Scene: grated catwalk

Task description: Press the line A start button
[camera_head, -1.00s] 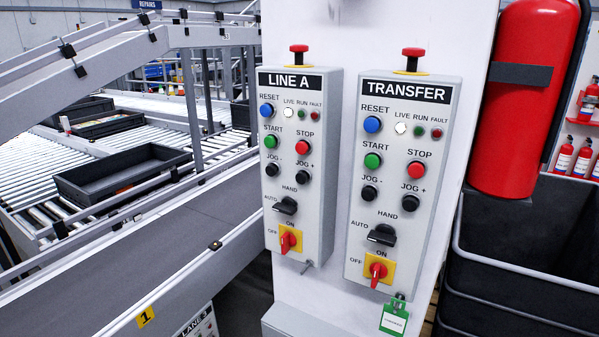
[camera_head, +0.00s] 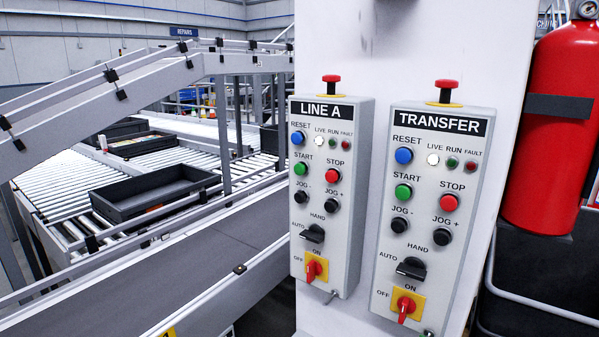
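The LINE A control box (camera_head: 327,232) is on a white column, left of the TRANSFER box. Its green START button (camera_head: 303,169) sits below the blue RESET button (camera_head: 298,138) and left of the red STOP button (camera_head: 333,176). The white LIVE lamp looks lit; the RUN and FAULT lamps look dark. A red mushroom button (camera_head: 331,84) tops the box. The black selector (camera_head: 312,233) is near AUTO and HAND; I cannot tell its exact setting. The red switch (camera_head: 315,268) sits on a yellow plate. Neither gripper is in view.
The similar TRANSFER box (camera_head: 428,262) has its own green START button (camera_head: 403,192). A red fire extinguisher (camera_head: 556,140) is at the right above dark bins (camera_head: 535,262).

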